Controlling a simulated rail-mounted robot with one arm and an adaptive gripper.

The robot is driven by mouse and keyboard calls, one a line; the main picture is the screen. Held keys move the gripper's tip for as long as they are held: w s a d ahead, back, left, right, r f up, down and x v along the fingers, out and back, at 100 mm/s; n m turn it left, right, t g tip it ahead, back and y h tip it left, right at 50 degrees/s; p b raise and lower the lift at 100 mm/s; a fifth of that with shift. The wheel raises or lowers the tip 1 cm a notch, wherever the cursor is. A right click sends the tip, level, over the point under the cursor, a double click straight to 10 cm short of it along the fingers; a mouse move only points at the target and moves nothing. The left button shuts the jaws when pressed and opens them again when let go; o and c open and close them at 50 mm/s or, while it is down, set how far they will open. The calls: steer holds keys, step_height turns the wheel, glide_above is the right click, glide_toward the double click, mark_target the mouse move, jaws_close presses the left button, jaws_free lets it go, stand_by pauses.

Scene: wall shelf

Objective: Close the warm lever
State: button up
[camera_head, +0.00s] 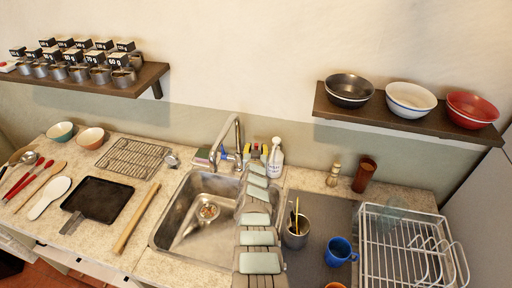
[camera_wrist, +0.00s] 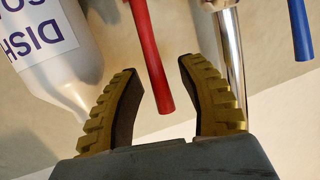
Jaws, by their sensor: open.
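In the wrist view the red lever (camera_wrist: 150,60), taken as the warm one, is a slim rod that ends between my gripper's two yellow ribbed fingers (camera_wrist: 158,68). My gripper is open, with a visible gap between each finger and the lever's lower end. The blue lever (camera_wrist: 300,30) is at the upper right, outside the fingers. A shiny metal pipe (camera_wrist: 230,60) shows behind the right finger. In the head view my gripper (camera_head: 257,152) is behind the sink beside the tap (camera_head: 229,135); the red lever is too small to make out there.
A white dish soap bottle (camera_head: 275,160) stands close to the right of my gripper and also shows in the wrist view (camera_wrist: 50,60). My arm crosses the sink (camera_head: 180,215). A utensil cup (camera_head: 297,235) and dish rack (camera_head: 385,262) stand right. Bowls sit on the right shelf (camera_head: 400,118).

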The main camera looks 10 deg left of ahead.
steer(key=shift+r, duration=0.15)
steer(key=shift+d+r, duration=0.1)
steer(key=shift+r, duration=4.65)
steer(key=shift+r, duration=0.1)
